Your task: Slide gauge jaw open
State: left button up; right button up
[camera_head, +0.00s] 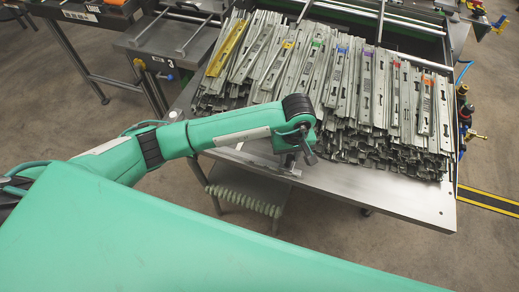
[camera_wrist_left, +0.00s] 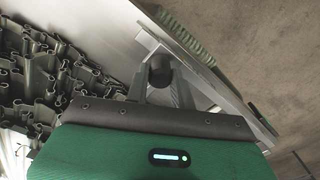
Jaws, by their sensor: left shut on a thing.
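My left gripper (camera_head: 303,154) is at the front edge of the metal table, its arm coming in from the left. The left wrist view shows the gripper (camera_wrist_left: 161,88) from behind, its two fingers shut on a dark round knob (camera_wrist_left: 160,68). The knob appears to belong to the gauge jaw, but its lower part is hidden between the fingers. A light metal gauge bar (camera_wrist_left: 150,43) lies beside the fingers along the table edge. In the head view the gauge (camera_head: 283,170) is partly hidden under my wrist. My right gripper is not in view.
A large pile of metal drawer slides (camera_head: 340,110), some with coloured labels, covers most of the table (camera_head: 390,200) behind the gripper. A side bench (camera_head: 160,45) stands at the left. A green coiled hose (camera_head: 243,200) hangs below the table.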

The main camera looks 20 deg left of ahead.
pick_arm(q)
jog(key=shift+d+f+b, duration=0.1)
jog(key=shift+d+b, duration=0.25)
jog(key=shift+d, duration=0.2)
jog(key=o, duration=0.9)
jog(key=shift+r+p, duration=0.7)
jog(key=shift+r, duration=2.4)
